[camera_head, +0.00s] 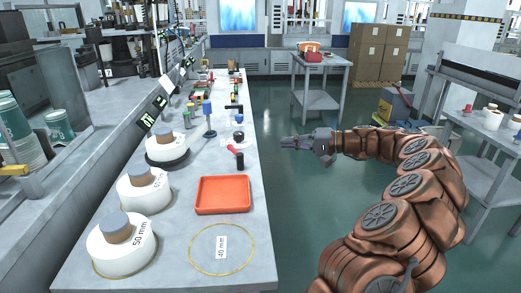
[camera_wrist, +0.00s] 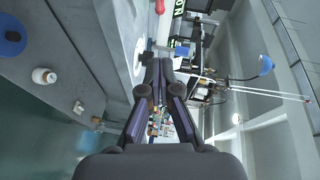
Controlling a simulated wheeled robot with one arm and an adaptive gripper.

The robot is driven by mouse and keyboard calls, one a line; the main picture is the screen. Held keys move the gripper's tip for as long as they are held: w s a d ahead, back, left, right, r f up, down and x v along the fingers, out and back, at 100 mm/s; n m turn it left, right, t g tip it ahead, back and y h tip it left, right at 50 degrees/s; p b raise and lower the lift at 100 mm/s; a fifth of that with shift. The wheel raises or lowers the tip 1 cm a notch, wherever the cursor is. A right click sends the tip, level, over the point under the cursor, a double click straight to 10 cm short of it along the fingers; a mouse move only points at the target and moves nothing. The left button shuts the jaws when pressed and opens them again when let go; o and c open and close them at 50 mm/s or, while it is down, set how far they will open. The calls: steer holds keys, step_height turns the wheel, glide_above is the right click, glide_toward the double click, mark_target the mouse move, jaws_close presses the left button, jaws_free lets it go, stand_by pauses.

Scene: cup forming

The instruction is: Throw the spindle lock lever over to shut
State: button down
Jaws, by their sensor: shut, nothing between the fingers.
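A small red handle (camera_head: 236,149) with a black post (camera_head: 240,161) stands near the right edge of the bench, behind the orange tray; it looks like the lock lever, but I cannot tell its setting. A red piece (camera_wrist: 160,6) also shows at the top of the wrist view, cut by the frame. A white form with a brown plug (camera_head: 165,148) sits on a black round base (camera_head: 168,161) to the lever's left. My gripper (camera_head: 284,143) is shut and empty, right of the bench edge over the floor, apart from the lever. Its closed fingers (camera_wrist: 160,64) show in the wrist view.
The orange tray (camera_head: 222,195) lies in front of the lever. White forms (camera_head: 144,192) line the bench's left side. The floor (camera_head: 285,200) right of the bench is clear.

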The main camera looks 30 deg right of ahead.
steer(key=x, duration=0.9)
steer(key=shift+w+a, duration=0.1)
steer(key=shift+a, duration=0.3)
steer(key=shift+a+f, duration=0.2)
steer(key=shift+a, duration=0.7)
steer(key=shift+a+f, duration=0.2)
steer(key=shift+a, duration=0.75)
steer(key=shift+a+f+n+g+y, duration=0.1)
steer(key=shift+a+n+g+y, duration=0.05)
steer(key=shift+n+g+y, duration=0.15)
